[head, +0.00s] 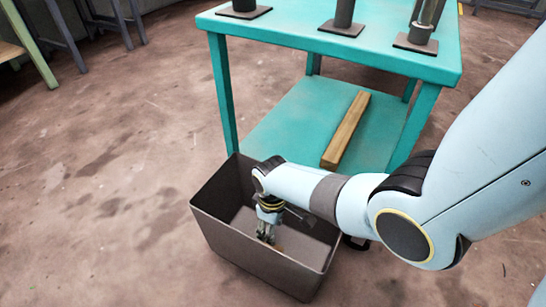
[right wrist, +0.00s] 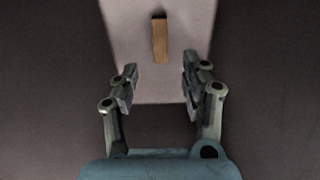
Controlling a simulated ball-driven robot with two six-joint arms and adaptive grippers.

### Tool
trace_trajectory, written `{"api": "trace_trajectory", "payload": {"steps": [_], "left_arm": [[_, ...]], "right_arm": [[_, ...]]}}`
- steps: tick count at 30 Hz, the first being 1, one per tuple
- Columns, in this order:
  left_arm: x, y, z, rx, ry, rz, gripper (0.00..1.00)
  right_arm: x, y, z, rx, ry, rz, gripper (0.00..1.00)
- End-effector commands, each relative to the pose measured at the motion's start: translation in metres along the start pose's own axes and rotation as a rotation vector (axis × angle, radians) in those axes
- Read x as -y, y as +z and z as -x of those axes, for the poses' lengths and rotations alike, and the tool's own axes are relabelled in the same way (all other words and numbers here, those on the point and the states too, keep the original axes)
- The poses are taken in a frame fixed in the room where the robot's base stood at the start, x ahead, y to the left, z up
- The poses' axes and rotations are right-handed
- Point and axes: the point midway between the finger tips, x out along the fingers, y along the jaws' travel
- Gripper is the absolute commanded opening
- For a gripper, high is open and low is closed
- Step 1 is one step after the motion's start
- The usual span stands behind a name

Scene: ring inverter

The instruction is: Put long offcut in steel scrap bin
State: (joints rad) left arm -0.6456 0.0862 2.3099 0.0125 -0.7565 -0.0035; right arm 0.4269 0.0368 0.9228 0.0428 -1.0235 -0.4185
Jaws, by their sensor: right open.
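The steel scrap bin (head: 262,264) is a dark, open-topped box on the floor in front of the teal table. My right gripper (head: 267,238) points down inside it. In the right wrist view my right gripper (right wrist: 158,92) is open, with nothing between its fingers. A narrow brown wooden offcut (right wrist: 159,40) lies on the pale bin floor (right wrist: 186,65), beyond the fingertips and apart from them. In the head view the gripper and bin wall mostly hide it. My left gripper is in neither view.
A longer-looking wooden bar (head: 345,130) lies on the lower shelf (head: 285,133) of the teal table (head: 385,58). Dark cylinders on square bases stand on its top. The floor left of the bin is clear. Dark bin walls surround my right gripper.

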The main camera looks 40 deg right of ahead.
Motion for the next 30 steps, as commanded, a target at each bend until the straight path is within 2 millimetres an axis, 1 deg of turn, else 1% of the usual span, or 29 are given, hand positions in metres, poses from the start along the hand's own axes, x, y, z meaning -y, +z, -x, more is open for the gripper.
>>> {"api": "trace_trajectory", "payload": {"steps": [1,6,10,15,17,20,23,24,26,27,29,30], "left_arm": [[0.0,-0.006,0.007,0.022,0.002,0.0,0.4],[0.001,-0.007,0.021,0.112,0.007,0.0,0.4],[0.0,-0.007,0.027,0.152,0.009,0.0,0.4],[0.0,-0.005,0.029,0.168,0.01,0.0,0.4],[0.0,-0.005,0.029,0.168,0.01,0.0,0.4],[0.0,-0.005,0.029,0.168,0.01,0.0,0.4],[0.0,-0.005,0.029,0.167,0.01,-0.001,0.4],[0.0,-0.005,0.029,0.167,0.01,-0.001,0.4],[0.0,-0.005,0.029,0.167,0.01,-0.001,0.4],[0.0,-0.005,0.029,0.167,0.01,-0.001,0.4],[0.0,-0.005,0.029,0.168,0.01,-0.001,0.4],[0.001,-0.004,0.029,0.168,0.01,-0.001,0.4]], "right_arm": [[-0.001,-0.002,0.009,-0.004,0.002,0.0,0.46],[-0.001,-0.001,0.018,-0.002,0.001,0.0,0.46],[0.0,0.0,0.021,-0.001,0.0,0.0,0.46],[0.0,0.001,0.021,0.0,0.001,-0.001,0.46],[0.001,0.006,0.022,-0.006,0.005,-0.008,0.46],[0.006,0.023,0.027,-0.034,0.022,-0.035,0.46],[0.014,0.052,0.045,-0.087,0.049,-0.082,0.46],[0.019,0.066,0.057,-0.113,0.061,-0.105,0.46],[0.027,0.085,0.08,-0.158,0.077,-0.139,0.46],[0.032,0.097,0.098,-0.187,0.085,-0.161,0.46],[0.04,0.112,0.124,-0.226,0.093,-0.19,0.46],[0.046,0.121,0.142,-0.251,0.096,-0.207,0.46]]}}
